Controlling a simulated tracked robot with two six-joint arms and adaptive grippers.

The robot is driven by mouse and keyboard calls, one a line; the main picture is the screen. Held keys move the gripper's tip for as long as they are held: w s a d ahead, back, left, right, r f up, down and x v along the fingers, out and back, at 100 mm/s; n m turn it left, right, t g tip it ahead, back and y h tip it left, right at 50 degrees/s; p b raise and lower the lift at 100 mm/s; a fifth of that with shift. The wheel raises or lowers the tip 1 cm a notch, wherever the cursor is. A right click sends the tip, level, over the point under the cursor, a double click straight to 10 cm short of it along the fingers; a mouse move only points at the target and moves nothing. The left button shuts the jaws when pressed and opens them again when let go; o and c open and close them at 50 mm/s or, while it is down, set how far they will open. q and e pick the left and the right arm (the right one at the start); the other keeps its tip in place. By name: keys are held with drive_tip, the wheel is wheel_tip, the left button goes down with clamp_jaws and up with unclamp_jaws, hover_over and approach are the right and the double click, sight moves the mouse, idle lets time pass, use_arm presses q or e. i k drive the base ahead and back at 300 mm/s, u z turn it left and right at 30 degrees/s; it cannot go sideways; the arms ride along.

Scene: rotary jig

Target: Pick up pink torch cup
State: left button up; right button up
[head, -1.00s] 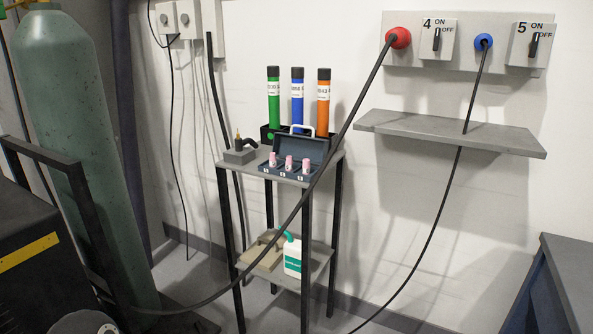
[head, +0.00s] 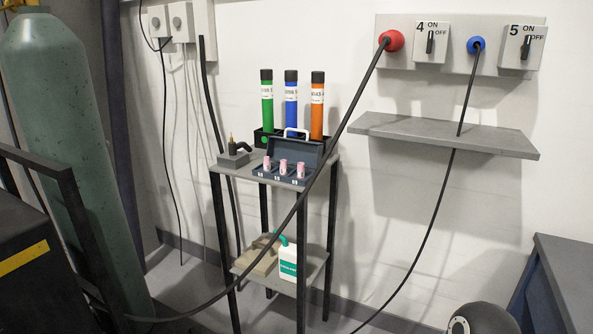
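Several small pink torch cups, three in view, stand in a row in an open dark blue case (head: 305,150) on the top shelf of a small stand. There is a left pink cup (head: 267,163), a middle pink cup (head: 283,167) and a right pink cup (head: 301,170). A black cable passes just right of the case. Neither gripper shows in the head view. A rounded dark part at the bottom right edge seems to be part of my own arm.
Green (head: 267,105), blue (head: 291,103) and orange (head: 317,106) tubes stand behind the case. A torch on a grey block (head: 233,158) sits left of it. The black cable (head: 265,245) crosses before the stand. A white bottle (head: 288,262) is below. A gas cylinder (head: 75,170) stands left.

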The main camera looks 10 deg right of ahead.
sight(300, 172)
drive_tip(key=u, duration=0.05)
drive_tip(key=i, duration=0.9)
drive_tip(key=z, duration=0.05)
